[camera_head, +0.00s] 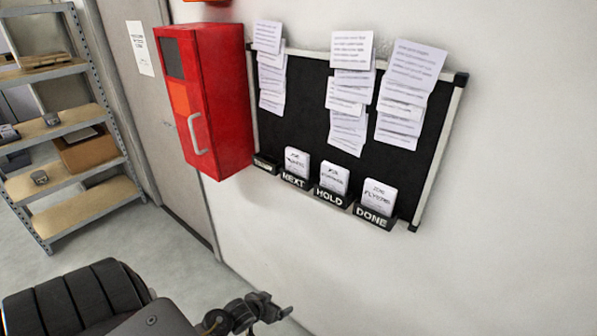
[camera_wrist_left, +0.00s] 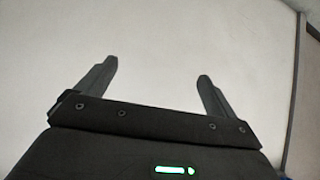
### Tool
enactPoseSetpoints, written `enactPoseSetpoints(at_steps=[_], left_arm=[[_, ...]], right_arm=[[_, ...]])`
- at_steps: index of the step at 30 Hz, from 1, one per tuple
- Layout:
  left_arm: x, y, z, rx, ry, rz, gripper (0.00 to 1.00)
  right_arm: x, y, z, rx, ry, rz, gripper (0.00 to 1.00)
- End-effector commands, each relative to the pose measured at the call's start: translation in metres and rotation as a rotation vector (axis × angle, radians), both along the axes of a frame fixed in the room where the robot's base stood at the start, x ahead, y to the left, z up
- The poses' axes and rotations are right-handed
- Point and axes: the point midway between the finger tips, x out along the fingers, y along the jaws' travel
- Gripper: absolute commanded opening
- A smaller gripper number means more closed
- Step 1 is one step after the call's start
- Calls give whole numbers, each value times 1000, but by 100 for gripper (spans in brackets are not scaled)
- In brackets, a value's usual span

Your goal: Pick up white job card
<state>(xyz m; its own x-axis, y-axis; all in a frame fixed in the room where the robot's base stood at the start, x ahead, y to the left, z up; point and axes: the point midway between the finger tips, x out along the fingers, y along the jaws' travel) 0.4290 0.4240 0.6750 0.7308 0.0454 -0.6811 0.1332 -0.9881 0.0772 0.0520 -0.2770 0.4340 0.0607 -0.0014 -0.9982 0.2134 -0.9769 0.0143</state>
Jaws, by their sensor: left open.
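Three white job cards stand in labelled black holders along the bottom of a black wall board (camera_head: 305,95). One card (camera_head: 297,161) is in the NEXT holder (camera_head: 294,180), one card (camera_head: 334,178) in the HOLD holder (camera_head: 329,196), and one card (camera_head: 379,195) in the DONE holder (camera_head: 373,217). A holder at the far left (camera_head: 265,164) shows no card. My left gripper (camera_head: 275,308) is low in front of the wall, below the board and apart from the cards. In the left wrist view it (camera_wrist_left: 155,75) is open and empty, facing a bare pale surface. My right gripper is not seen.
A red wall cabinet (camera_head: 203,100) juts out left of the board. Several white paper sheets (camera_head: 410,80) hang on the board's upper part. A metal shelf rack (camera_head: 75,210) stands at the left beside a grey door (camera_head: 140,100). The wall below the board is clear.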

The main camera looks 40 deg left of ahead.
Motion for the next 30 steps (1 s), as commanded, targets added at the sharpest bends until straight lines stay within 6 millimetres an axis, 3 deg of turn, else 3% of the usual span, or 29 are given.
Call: enactPoseSetpoints(at_steps=[1, 3, 6, 9, 12, 15, 18, 23, 30], left_arm=[[32, 20, 65, 10, -113, 10, 94], [60, 37, 147, 16, -249, 17, 94], [80, 49, 258, 39, -422, 4, 94], [80, 48, 348, 70, -559, -22, 94], [72, 40, 408, 99, -653, -49, 94], [64, 33, 444, 119, -709, -66, 94], [60, 29, 460, 130, -734, -77, 94], [62, 28, 464, 130, -742, -78, 94], [97, 29, 465, 127, -743, -76, 94]], right_arm=[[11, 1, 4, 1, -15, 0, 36], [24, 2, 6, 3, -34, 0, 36], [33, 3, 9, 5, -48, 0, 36], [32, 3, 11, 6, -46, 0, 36], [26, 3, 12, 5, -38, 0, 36], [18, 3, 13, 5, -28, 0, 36], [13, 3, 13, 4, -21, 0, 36], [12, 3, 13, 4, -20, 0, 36], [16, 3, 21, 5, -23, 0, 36]])
